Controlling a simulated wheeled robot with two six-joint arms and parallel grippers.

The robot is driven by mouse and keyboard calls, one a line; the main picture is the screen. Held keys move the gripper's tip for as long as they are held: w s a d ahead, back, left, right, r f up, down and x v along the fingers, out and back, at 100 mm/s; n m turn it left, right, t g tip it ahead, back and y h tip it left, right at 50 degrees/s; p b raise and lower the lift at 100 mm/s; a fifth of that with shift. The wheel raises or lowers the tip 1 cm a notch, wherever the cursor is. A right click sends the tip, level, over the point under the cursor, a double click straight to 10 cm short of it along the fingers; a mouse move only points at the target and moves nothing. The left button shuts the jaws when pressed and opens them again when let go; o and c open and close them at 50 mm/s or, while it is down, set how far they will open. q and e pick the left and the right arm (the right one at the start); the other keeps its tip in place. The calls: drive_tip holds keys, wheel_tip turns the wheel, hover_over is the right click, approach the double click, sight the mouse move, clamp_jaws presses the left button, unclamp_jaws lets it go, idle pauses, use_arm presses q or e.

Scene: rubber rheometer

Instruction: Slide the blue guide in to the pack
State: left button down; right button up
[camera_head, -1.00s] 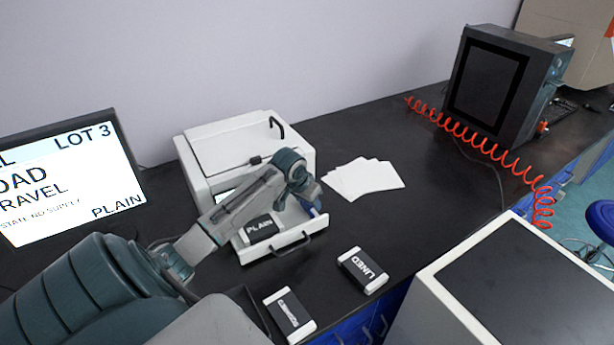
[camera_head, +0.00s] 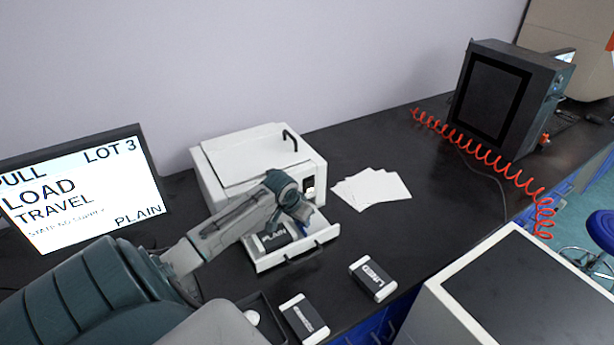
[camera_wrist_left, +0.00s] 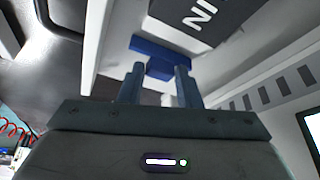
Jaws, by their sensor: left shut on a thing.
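The blue guide (camera_wrist_left: 160,49) is a small blue block with a wide bar and a grip tab, inside the open white drawer (camera_head: 322,238). My left gripper (camera_wrist_left: 158,82) is shut on its tab; in the head view the gripper (camera_head: 303,216) mostly hides the guide. The dark pack marked PLAIN (camera_head: 273,239) lies in the drawer to the left of the gripper. In the left wrist view the pack (camera_wrist_left: 198,14) is just beyond the guide; I cannot tell whether they touch. My right gripper is out of view.
The white machine body (camera_head: 255,165) stands behind the drawer. A LINED pack (camera_head: 373,279) and another dark pack (camera_head: 304,318) lie in front on the black bench. White sheets (camera_head: 372,188) lie to the right. A screen (camera_head: 80,190) stands at the left.

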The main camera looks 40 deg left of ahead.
use_arm(q)
drive_tip(key=shift+s+a+r, duration=0.15)
drive_tip(key=shift+s, duration=0.2)
drive_tip(key=shift+w, duration=0.15)
drive_tip(key=c, duration=1)
unclamp_jaws()
drive_tip(key=shift+c, duration=0.2)
drive_tip(key=b+v, duration=0.1)
drive_tip(key=v, duration=0.9)
drive_tip(key=shift+s+r, duration=0.2)
drive_tip(key=shift+s, duration=0.1)
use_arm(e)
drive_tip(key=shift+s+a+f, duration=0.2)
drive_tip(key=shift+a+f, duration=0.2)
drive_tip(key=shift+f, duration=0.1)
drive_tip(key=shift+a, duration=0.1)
